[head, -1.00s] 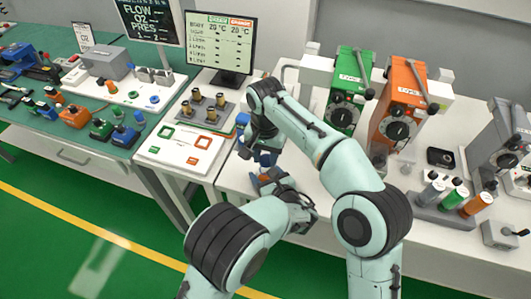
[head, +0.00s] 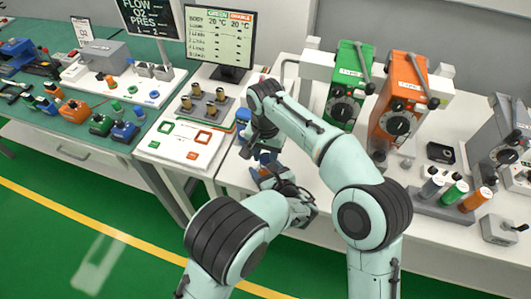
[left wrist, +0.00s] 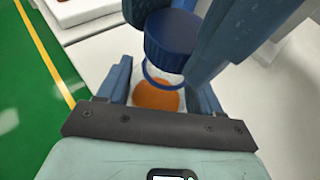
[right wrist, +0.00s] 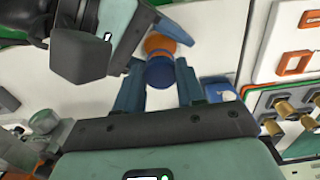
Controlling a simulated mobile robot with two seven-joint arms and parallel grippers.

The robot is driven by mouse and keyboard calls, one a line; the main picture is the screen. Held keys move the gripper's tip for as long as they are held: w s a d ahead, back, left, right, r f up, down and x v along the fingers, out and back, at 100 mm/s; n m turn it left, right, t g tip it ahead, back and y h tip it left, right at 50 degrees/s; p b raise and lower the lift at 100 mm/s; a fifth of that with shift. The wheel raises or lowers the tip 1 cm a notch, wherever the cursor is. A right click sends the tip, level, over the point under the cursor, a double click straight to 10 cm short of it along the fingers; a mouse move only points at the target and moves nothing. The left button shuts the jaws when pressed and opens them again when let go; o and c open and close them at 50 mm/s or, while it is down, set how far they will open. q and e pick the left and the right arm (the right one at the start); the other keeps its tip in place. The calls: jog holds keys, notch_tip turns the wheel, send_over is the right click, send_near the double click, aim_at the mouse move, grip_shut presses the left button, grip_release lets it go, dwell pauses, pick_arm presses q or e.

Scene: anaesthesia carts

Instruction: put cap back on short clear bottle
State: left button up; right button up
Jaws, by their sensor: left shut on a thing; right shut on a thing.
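A dark blue cap (left wrist: 172,38) is held by my right gripper (right wrist: 160,78), whose fingers come in from above. The cap also shows between those fingers in the right wrist view (right wrist: 160,74), with the bottle's orange (right wrist: 157,43) beside it. In the head view the arms mostly hide both things, near the left gripper (head: 268,172).
Both grippers work over the white table's front edge. A panel with green and orange squares (head: 180,140) and a stand with brass pegs (head: 207,104) lie to the left. Green (head: 345,95) and orange (head: 400,110) vaporizers stand to the right.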

jog(key=shift+f, duration=0.5)
jog(key=m, duration=0.5)
jog(key=shift+a, duration=0.15)
jog(key=m, duration=0.7)
jog(key=shift+a, duration=0.15)
jog(key=m, duration=0.7)
jog(key=shift+w+a+f, duration=0.1)
jog(key=shift+w, duration=0.1)
jog(key=m, duration=0.7)
jog(key=shift+w, duration=0.2)
